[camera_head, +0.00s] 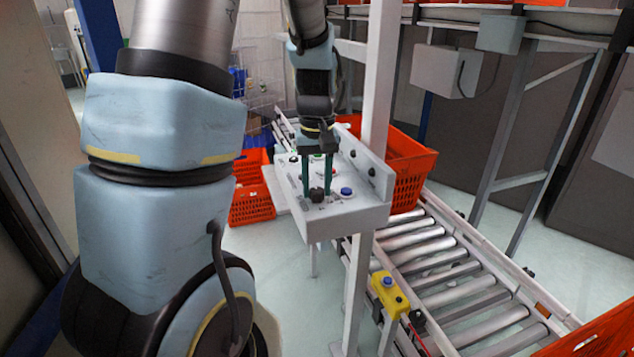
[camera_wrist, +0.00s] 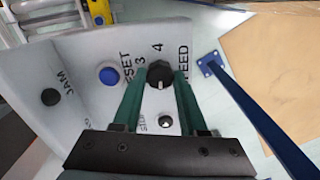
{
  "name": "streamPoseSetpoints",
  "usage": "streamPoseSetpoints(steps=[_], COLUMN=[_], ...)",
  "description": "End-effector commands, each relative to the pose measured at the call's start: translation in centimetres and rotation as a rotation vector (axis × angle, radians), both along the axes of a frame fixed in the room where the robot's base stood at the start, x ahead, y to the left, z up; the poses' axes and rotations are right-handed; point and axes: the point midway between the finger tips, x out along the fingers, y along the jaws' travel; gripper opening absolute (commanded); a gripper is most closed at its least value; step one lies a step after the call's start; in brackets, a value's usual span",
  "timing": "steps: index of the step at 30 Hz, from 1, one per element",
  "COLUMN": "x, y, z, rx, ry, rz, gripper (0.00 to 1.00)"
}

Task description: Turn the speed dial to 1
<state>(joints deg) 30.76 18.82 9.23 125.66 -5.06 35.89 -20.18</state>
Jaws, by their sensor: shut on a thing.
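The speed dial is a black knob (camera_head: 316,195) on a grey sloped control panel (camera_head: 348,210). In the wrist view, the dial (camera_wrist: 159,72) has printed 3 and 4 beside it and part of the word SPEED to its right. A pale mark shows on the dial's lower side in that picture; which number it points to I cannot tell. No 1 is readable. My gripper (camera_head: 317,184) comes down on the panel from above, and its two green fingers stand on either side of the dial, shut on it. The fingers (camera_wrist: 160,82) hide part of the print.
A blue button (camera_head: 346,191) sits close beside the dial. A smaller black knob (camera_wrist: 165,121) lies near the fingers, and a JAM button (camera_wrist: 50,97) is on the upright face. A roller conveyor (camera_head: 440,265), an orange tote (camera_head: 408,165) and a white post (camera_head: 378,80) stand near the panel.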

Motion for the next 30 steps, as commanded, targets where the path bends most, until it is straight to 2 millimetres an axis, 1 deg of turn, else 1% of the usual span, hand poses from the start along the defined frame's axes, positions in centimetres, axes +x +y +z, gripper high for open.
streamPoseSetpoints(steps=[7, 19, 20, 27, 30], x=[0.10, 0.11, 0.11, 0.06, 0.05], y=[-0.04, -0.02, -0.02, -0.01, 0.00], z=[0.07, 0.05, 0.05, 0.03, 0.02], rx=[-0.002, -0.002, -0.002, -0.001, -0.001], ry=[-0.003, -0.003, -0.003, -0.002, -0.001], rz=[0.048, 0.054, 0.054, 0.052, 0.052], gripper=[0.00, 0.00, 0.44, 0.71, 0.72])
